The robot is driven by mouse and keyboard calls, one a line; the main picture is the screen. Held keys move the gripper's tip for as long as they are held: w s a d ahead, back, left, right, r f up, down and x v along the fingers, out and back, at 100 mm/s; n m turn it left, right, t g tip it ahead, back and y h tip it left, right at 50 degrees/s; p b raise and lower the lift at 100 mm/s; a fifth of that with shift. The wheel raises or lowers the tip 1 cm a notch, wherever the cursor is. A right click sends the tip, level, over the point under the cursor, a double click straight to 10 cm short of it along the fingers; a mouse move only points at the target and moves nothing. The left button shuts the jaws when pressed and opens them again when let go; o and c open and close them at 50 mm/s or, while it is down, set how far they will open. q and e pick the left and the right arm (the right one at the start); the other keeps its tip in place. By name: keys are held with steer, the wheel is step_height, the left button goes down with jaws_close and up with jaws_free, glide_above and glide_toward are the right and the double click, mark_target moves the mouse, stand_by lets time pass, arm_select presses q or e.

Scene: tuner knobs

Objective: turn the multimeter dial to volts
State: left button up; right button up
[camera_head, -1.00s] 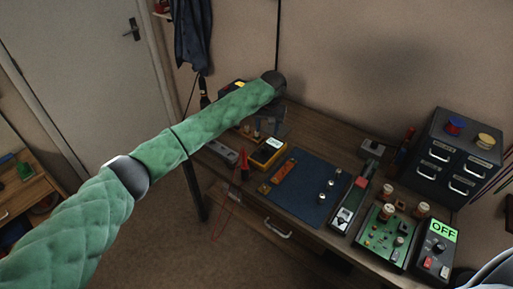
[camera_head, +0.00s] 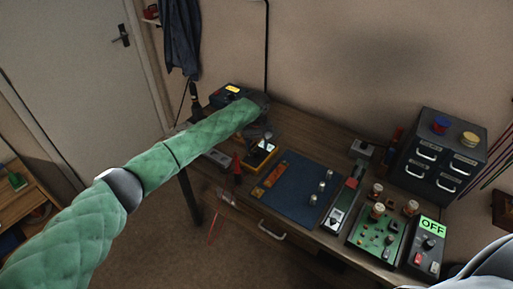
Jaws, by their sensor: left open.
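The multimeter (camera_head: 254,163) is a small yellow-edged dark box on the workbench, left of the blue mat. My left arm comes in from the left in a green quilted sleeve. Its dark gripper (camera_head: 267,136) points down over the back part of the multimeter and is open. It covers part of the multimeter's face, so I cannot make out the dial or its setting. I cannot tell whether the fingertips touch it. My right gripper is out of view.
An orange tool (camera_head: 275,174) lies close to the multimeter's right, by the blue mat (camera_head: 300,195) with small metal knobs. A green circuit board (camera_head: 375,232), a box reading OFF (camera_head: 429,245) and a drawer cabinet (camera_head: 443,150) stand to the right. A dark power-supply-like box (camera_head: 228,95) stands behind my arm.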

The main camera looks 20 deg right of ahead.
mark_target(257, 153)
arm_select(q)
steer(key=shift+f+p, duration=0.35)
steer(key=shift+f, duration=1.1)
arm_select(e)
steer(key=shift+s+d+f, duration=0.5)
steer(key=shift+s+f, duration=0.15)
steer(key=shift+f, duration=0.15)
arm_select(q)
steer(key=shift+c, duration=0.9)
steer(key=c, duration=0.8)
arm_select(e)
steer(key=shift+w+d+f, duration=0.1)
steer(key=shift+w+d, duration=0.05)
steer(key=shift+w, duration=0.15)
